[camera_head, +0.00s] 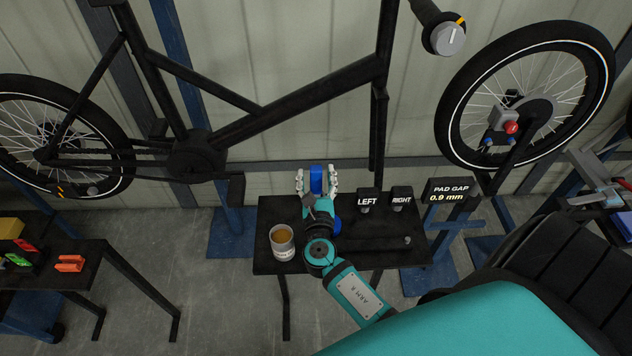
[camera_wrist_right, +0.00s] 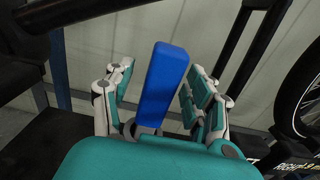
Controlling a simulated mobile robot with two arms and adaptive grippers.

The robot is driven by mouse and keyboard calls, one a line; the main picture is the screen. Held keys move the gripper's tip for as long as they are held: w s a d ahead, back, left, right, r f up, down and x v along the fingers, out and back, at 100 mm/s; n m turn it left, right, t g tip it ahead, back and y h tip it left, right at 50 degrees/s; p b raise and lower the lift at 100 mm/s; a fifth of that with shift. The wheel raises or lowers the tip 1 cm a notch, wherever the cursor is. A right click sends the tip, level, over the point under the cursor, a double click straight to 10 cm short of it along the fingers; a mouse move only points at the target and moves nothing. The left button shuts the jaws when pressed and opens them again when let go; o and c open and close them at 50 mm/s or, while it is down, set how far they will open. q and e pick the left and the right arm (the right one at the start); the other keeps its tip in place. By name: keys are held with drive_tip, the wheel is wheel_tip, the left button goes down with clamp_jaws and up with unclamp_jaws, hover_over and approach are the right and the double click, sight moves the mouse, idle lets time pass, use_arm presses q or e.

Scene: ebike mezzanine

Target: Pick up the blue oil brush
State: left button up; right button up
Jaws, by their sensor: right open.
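The blue oil brush (camera_head: 317,182) shows as an upright blue bar at the back of the small black table. In the right wrist view the blue bar (camera_wrist_right: 163,84) stands between the two fingers, slightly tilted. My right gripper (camera_head: 316,186) is open around it, with gaps visible on both sides in the wrist view (camera_wrist_right: 160,82). The brush's lower end is hidden by the gripper. A small blue part (camera_head: 336,226) shows beside my wrist; I cannot tell what it belongs to. My left gripper is not in view.
A tin cup (camera_head: 282,247) with brown contents stands on the black table (camera_head: 378,257), left of my wrist. Blocks marked LEFT (camera_head: 367,201) and RIGHT (camera_head: 402,198) and a pad gap display (camera_head: 451,191) are right. A bike frame (camera_head: 290,106) and wheel (camera_head: 530,95) are behind.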

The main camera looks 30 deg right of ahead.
drive_tip(key=shift+c, duration=0.4)
drive_tip(key=shift+c, duration=1.2)
clamp_jaws()
drive_tip(key=shift+r, duration=0.1)
wheel_tip(320, 180, up, 10)
drive_tip(key=p, duration=0.3)
